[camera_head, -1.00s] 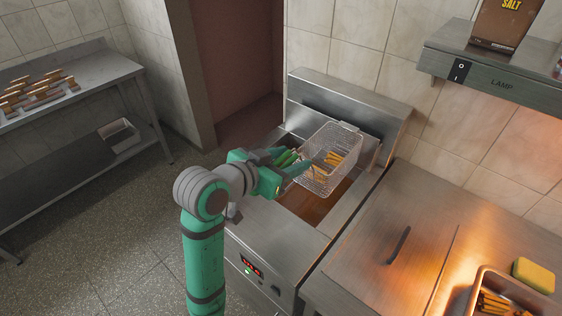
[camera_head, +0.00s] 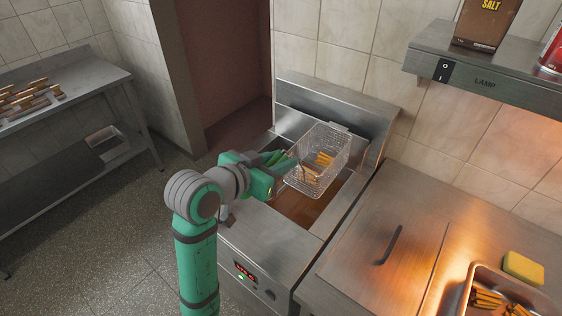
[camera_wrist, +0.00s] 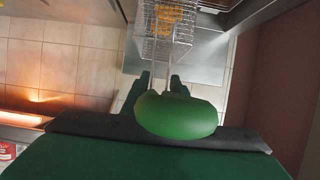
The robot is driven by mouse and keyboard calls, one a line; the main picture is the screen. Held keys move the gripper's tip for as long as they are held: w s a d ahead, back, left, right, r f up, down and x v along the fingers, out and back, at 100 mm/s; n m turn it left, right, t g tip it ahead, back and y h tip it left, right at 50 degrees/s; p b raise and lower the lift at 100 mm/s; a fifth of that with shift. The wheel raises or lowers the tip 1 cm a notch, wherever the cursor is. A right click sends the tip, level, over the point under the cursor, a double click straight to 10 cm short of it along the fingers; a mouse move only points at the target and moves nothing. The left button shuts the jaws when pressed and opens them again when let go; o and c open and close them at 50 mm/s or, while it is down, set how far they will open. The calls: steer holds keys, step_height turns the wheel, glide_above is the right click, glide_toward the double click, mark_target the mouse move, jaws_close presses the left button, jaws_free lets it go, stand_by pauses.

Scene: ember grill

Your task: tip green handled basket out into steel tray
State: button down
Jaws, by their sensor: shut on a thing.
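The wire basket (camera_head: 318,163) with orange-brown fries (camera_head: 322,160) in it hangs above the fryer's oil, toward the fryer's back. My gripper (camera_head: 284,166) is shut on its green handle, which shows large in the wrist view (camera_wrist: 176,116). The basket also shows at the top of the wrist view (camera_wrist: 165,46), fries still inside. The steel tray (camera_head: 543,300) sits at the lower right of the head view, partly cut off by the frame, with several fries in it under warm light.
The fryer (camera_head: 262,238) has a tall back panel. A lidded steel counter (camera_head: 370,260) lies between fryer and tray. A yellow sponge (camera_head: 523,268) rests beside the tray. A shelf (camera_head: 480,80) with a salt box (camera_head: 485,25) overhangs the right side.

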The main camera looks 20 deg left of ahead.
steer(key=shift+r, duration=2.1)
steer(key=shift+s, duration=0.15)
steer(key=shift+s+a, duration=0.25)
steer(key=shift+s, duration=0.5)
steer(key=shift+s+a, duration=0.3)
steer(key=shift+s, duration=0.4)
steer(key=shift+s+a, duration=0.25)
steer(key=shift+s, duration=0.5)
